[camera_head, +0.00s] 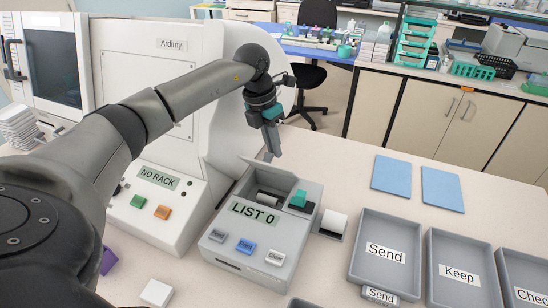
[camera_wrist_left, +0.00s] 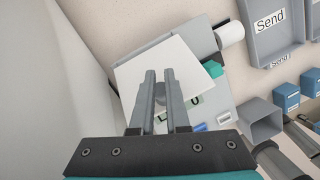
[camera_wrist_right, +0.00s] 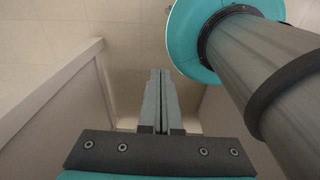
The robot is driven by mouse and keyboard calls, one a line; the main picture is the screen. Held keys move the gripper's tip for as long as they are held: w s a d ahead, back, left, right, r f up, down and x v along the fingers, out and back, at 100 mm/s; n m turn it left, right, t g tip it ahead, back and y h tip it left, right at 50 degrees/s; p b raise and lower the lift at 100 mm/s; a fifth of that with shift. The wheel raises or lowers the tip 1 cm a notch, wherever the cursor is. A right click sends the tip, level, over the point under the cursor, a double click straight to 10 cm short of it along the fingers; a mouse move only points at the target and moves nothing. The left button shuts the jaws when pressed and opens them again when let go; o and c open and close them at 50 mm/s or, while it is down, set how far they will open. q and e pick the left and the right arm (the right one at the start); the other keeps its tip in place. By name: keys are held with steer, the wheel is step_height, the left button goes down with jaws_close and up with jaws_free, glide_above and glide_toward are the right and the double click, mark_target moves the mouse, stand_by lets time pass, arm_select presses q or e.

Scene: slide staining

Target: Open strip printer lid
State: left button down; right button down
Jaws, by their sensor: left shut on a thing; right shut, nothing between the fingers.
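The grey strip printer (camera_head: 232,251) stands on the bench, its display reading "LIST 0". Its lid (camera_head: 277,177) stands raised at the back of the printer, and the compartment with a roll (camera_head: 268,197) shows open in front of it. My left gripper (camera_head: 272,153) is at the lid's upper edge. In the left wrist view the lid is a pale plate (camera_wrist_left: 190,66), and my left gripper (camera_wrist_left: 160,74) is shut on a small grey part of it, mostly hidden by the fingers. My right gripper (camera_wrist_right: 160,75) is shut and empty, away from the printer.
A "NO RACK" panel (camera_head: 158,179) on the large white machine is left of the printer. A white roll (camera_head: 333,222) is at its right side. Grey trays (camera_head: 361,257) and blue pads (camera_head: 391,174) lie to the right. The bench between them and the printer is mostly clear.

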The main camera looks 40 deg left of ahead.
arm_select(q)
steer(key=c, duration=1.5)
jaws_free()
steer(key=shift+a+f, duration=0.1)
steer(key=shift+a, duration=0.05)
steer(key=shift+c, duration=0.2)
steer(key=o, duration=0.5)
steer(key=shift+s+a+f, duration=0.1)
steer(key=shift+s+a, duration=0.15)
steer(key=shift+a, duration=0.1)
steer(key=shift+c, duration=0.2)
steer(key=o, duration=0.4)
steer(key=shift+d, duration=0.2)
step_height(320, 180, up, 15)
steer(key=s+a, duration=0.2)
